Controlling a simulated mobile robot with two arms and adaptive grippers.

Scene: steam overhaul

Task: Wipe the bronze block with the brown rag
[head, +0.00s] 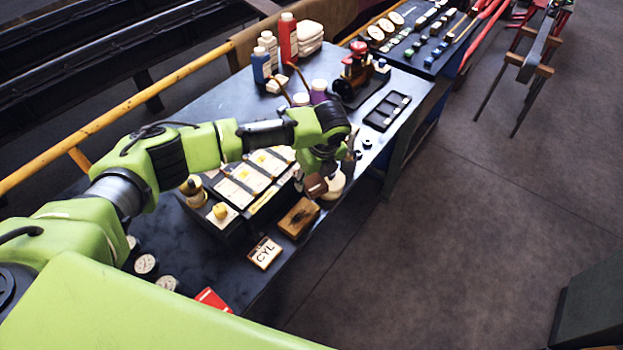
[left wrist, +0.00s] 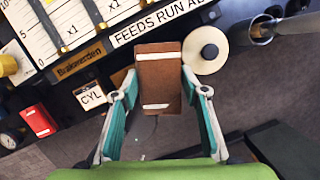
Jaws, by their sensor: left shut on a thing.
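My left gripper (head: 321,172) reaches over the front edge of the dark workbench (head: 200,262). In the left wrist view its fingers (left wrist: 157,100) are shut on the brown rag (left wrist: 158,72), a folded brown piece with white stripes. The rag (head: 315,186) shows partly below the gripper in the head view. The bronze block (head: 298,217), brownish with a darker top, lies on the bench just left of and nearer than the rag, apart from it. In the left wrist view the block is mostly hidden behind a finger. My right gripper is out of view.
A card marked CYL (head: 265,252) lies beside the block. A cream disc (head: 334,186) is close right of the rag. A box with white label panels (head: 235,192) stands behind. Bottles (head: 288,38) and a red-topped device (head: 357,65) stand farther back. Open floor lies right.

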